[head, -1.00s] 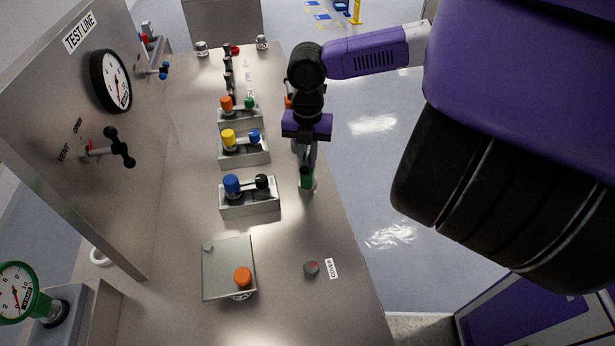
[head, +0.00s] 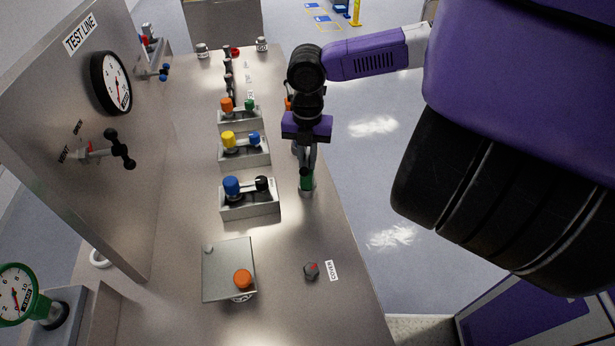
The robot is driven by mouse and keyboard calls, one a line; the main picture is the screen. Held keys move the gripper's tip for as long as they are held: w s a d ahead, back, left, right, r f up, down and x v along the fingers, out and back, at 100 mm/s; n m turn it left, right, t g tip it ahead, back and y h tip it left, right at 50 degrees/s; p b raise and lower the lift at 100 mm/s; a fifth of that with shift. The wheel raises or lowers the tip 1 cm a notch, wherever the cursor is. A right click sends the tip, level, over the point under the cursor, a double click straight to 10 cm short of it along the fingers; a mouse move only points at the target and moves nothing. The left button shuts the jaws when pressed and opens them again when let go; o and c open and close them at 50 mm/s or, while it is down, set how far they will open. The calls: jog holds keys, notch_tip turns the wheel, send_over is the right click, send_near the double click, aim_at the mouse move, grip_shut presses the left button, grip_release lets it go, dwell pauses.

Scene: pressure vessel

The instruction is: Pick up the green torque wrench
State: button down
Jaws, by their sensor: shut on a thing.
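My gripper (head: 307,172) points down at the right edge of the steel bench. Its fingers are shut on a green piece, the visible part of the green torque wrench (head: 306,185). Most of the wrench is hidden behind the fingers and wrist. I cannot tell whether it touches the bench or hangs just above it.
Metal trays with blue and black (head: 249,205), yellow and blue (head: 244,155), and orange and green (head: 239,115) knobbed parts stand left of my gripper. A gauge panel (head: 75,110) rises at left.

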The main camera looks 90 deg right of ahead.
jog(key=shift+r, duration=0.1)
notch_tip(320, 180, up, 20)
jog(key=b, duration=0.2)
dwell(0.4)
dwell(1.1)
